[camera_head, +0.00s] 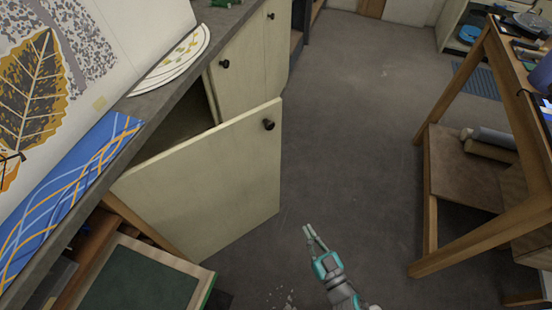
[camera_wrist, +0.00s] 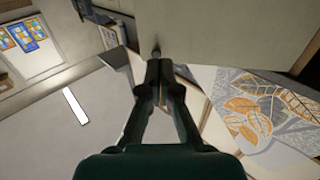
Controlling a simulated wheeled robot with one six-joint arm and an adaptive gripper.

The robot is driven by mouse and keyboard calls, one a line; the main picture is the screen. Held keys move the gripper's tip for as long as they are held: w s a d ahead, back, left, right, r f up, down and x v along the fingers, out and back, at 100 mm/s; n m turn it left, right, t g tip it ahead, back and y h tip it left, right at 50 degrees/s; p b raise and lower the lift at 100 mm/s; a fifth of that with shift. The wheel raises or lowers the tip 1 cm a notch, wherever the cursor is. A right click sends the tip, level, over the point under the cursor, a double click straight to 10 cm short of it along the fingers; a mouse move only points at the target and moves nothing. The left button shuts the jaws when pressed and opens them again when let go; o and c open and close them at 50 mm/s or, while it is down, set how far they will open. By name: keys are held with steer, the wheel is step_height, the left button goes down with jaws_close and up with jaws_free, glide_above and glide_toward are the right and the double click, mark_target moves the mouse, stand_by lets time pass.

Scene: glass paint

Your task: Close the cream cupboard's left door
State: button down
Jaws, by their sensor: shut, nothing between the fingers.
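The cream cupboard's left door (camera_head: 215,180) stands wide open, swung out from the counter into the aisle. Its dark round knob (camera_head: 268,125) is near the upper free corner. The cupboard's opening (camera_head: 185,125) shows dark behind it. My gripper (camera_head: 308,233) is shut and empty, to the right of the door and apart from it in the head view. In the wrist view my gripper (camera_wrist: 160,65) points toward a broad cream panel (camera_wrist: 220,35), which looks like the door. A small dark knob (camera_wrist: 156,50) shows just beyond the fingertips; whether they touch it I cannot tell.
The neighbouring cupboard door (camera_head: 240,70) is shut. A grey counter (camera_head: 150,105) holds a blue patterned panel (camera_head: 70,200) and a white half-round piece (camera_head: 175,60). A framed green board (camera_head: 140,280) stands at lower left. A wooden table (camera_head: 470,120) is at right. The floor (camera_head: 350,110) between is clear.

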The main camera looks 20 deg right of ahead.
mark_target(271, 154)
steer(key=w+d+f+n+g+y, duration=0.1)
steer(key=w+d+f+y, duration=0.1)
steer(key=w, duration=0.7)
steer(key=w+d+f+n+y, duration=0.1)
steer(key=w+d+f, duration=0.1)
steer(key=w, duration=0.6)
steer(key=x, duration=1.4)
steer(key=shift+a+f, duration=0.15)
steer(key=shift+f, duration=0.05)
steer(key=shift+w, duration=0.1)
